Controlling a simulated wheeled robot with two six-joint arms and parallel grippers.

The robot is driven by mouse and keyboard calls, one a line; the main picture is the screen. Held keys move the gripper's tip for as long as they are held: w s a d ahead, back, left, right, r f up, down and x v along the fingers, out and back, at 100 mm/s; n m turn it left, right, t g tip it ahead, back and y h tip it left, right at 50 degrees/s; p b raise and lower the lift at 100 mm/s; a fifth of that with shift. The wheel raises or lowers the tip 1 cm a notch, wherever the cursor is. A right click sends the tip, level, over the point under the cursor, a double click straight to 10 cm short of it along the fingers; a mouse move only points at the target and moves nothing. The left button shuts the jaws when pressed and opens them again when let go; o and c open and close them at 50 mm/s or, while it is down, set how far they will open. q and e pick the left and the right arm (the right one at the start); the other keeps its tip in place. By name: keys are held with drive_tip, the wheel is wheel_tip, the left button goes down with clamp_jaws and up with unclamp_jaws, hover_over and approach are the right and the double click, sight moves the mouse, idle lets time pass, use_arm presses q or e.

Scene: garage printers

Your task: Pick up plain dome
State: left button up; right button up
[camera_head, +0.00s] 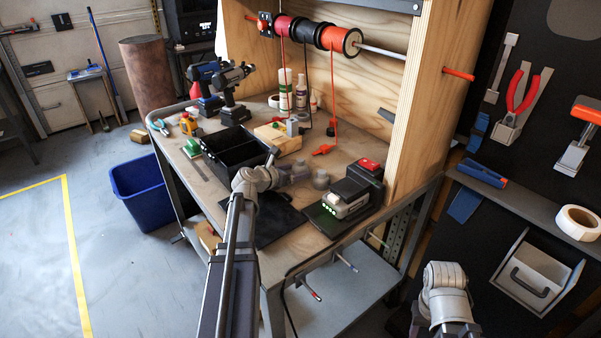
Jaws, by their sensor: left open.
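Small grey rounded pieces stand on the wooden workbench top (345,150). One grey dome (321,179) stands clear at the right, and another grey rounded piece (301,170) is just left of it. I cannot tell from their surfaces which is the plain one. My left gripper (283,174) is low over the bench, just left of these pieces. It is open, with its fingers small and partly lost against the grey pieces. My right arm (445,295) shows at the lower right, off the bench; its fingers are not visible.
A black divided bin (235,150) and a dark mat (275,220) lie near my left arm. A battery charger (345,200) stands right of the mat. Power drills (230,85) and bottles (285,90) stand behind. A wooden side panel (425,100) bounds the right.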

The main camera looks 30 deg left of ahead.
use_arm(q)
drive_tip(key=shift+w+d+f, duration=0.1)
drive_tip(key=shift+w+f, duration=0.1)
drive_tip(key=shift+w, duration=0.35)
drive_tip(key=shift+c, duration=0.3)
drive_tip(key=c, duration=1)
